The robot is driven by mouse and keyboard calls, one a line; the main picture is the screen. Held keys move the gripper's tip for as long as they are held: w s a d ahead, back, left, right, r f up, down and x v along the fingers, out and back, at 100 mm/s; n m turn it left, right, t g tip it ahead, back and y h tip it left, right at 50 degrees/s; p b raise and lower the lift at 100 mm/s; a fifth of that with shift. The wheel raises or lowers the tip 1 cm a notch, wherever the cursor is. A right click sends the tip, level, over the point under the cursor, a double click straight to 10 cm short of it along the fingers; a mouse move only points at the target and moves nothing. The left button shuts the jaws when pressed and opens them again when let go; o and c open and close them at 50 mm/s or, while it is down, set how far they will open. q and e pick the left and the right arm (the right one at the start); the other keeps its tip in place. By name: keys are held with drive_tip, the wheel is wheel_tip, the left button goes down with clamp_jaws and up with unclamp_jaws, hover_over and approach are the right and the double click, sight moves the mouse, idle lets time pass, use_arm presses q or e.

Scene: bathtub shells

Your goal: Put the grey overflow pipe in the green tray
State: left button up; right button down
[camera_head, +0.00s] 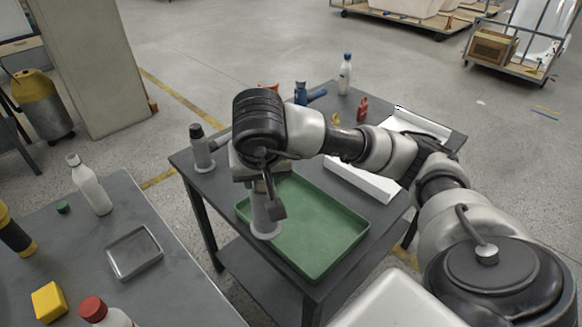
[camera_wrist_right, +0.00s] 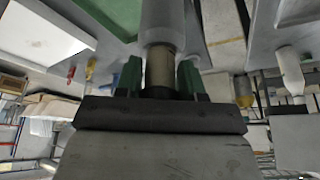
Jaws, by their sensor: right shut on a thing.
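The green tray (camera_head: 318,222) lies on the dark grey table, its inside bare where it shows. My right gripper (camera_head: 266,186), pointing down over the tray's left part, is shut on a grey pipe (camera_head: 264,212). The pipe hangs upright, with a wider lower end that overlaps the tray's near left rim in the head view. I cannot tell whether it touches the tray. In the right wrist view, the green-tipped fingers (camera_wrist_right: 159,76) close around the narrow part of the pipe (camera_wrist_right: 163,28). My arm hides the tray's far left corner. My left gripper is not in view.
A similar grey piece with a black top (camera_head: 201,150) stands at the table's left corner. A white bottle (camera_head: 345,76) and small red and blue items stand at the back. A nearer table (camera_head: 180,285) holds a bottle, a small grey tray and a yellow block.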

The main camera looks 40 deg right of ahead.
drive_tip(key=w+d+f, duration=0.2)
drive_tip(key=w, duration=0.1)
drive_tip(key=w+d+f, duration=0.2)
drive_tip(key=w, duration=0.1)
drive_tip(key=w+d+f+p, duration=0.1)
drive_tip(key=w+d+f, duration=0.1)
drive_tip(key=w, duration=0.1)
drive_tip(key=shift+d+f, duration=0.1)
drive_tip(key=shift+f, duration=0.1)
drive_tip(key=shift+w+f, duration=0.1)
drive_tip(key=shift+f, duration=0.15)
drive_tip(key=shift+d+f+p, duration=0.1)
drive_tip(key=shift+f+p, duration=0.3)
drive_tip(key=shift+f, duration=1.45)
drive_tip(key=c, duration=0.7)
unclamp_jaws()
drive_tip(key=shift+r, duration=0.1)
drive_tip(key=v, duration=1.2)
drive_tip(key=shift+b, duration=0.3)
